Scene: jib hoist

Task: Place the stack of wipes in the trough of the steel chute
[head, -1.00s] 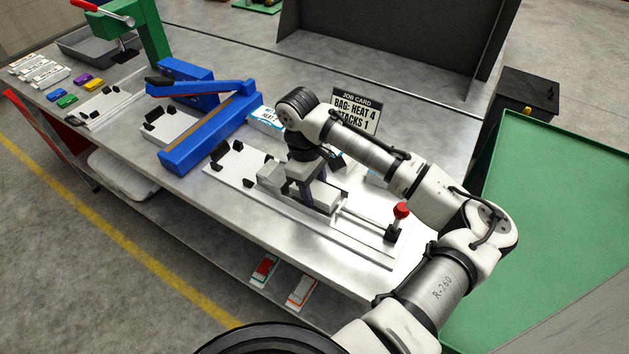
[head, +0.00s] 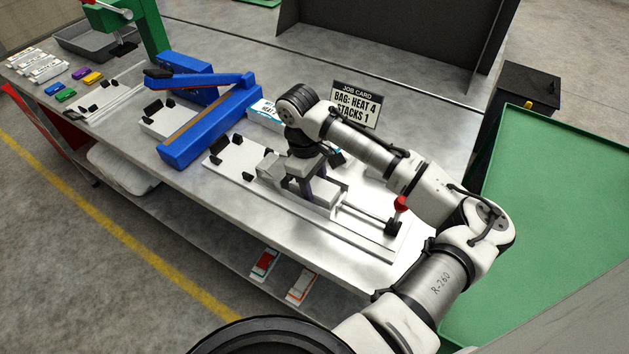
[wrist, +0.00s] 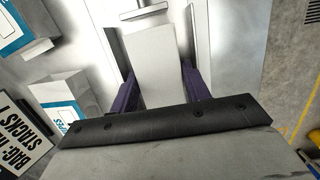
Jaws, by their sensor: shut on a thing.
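My gripper (head: 303,186) is over the steel chute (head: 268,165) on the bench, pointing down. In the wrist view its two purple fingers (wrist: 157,78) are shut on the sides of a plain white block, the stack of wipes (wrist: 158,48). The chute's raised metal walls (wrist: 202,38) show on both sides of the stack, which lines up lengthwise with the trough. Whether the stack touches the trough floor cannot be told. In the head view my fingers and wrist partly hide the stack and the trough.
A job card (head: 355,103) and blue-and-white packs (head: 265,113) are behind. A green-topped surface (head: 560,220) is at the right.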

